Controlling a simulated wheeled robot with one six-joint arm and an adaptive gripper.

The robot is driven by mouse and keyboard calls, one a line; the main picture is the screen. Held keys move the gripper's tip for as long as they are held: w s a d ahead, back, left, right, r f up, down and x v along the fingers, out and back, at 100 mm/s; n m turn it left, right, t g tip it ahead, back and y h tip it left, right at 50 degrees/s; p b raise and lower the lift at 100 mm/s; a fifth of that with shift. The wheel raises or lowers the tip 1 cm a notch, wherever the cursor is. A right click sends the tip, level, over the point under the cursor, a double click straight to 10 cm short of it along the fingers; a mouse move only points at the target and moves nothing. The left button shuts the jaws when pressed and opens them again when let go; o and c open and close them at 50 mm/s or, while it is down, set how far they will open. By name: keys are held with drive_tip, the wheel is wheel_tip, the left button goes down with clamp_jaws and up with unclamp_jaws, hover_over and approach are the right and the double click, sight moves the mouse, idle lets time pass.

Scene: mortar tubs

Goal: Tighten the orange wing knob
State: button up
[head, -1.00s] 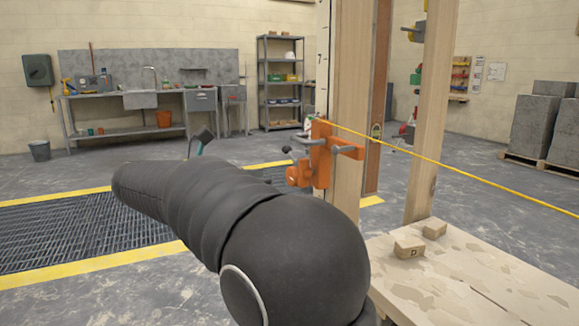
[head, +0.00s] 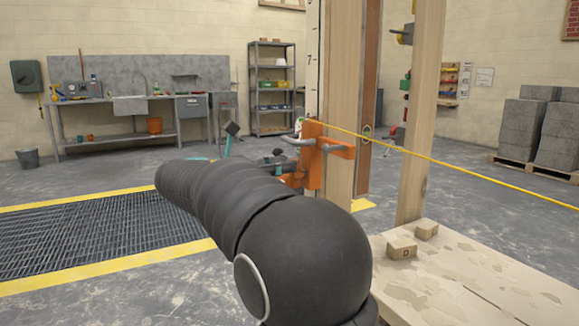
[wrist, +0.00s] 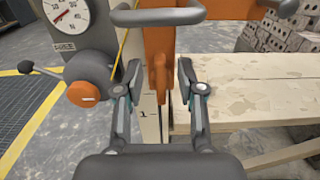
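The orange wing knob (wrist: 158,78) hangs upright in the middle of the wrist view, below a grey bar handle (wrist: 158,16) on an orange clamp body (wrist: 159,45). My gripper (wrist: 159,70) is open, with one finger to each side of the knob and a visible gap on both sides. I cannot tell whether the fingertips are level with it in depth. In the head view the orange clamp (head: 313,165) sits on a wooden post. My gripper (head: 272,162) is close to its left, partly hidden by my arm; the wing knob is not clear there.
A round orange knob (wrist: 83,93) with a black-ended lever and a white dial (wrist: 68,18) lie left of my gripper. A yellow string (head: 450,164) runs right from the clamp. A wooden bench (head: 450,275) with small blocks (head: 402,247) stands at lower right.

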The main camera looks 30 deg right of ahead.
drive_tip(key=shift+d, duration=1.1)
clamp_jaws()
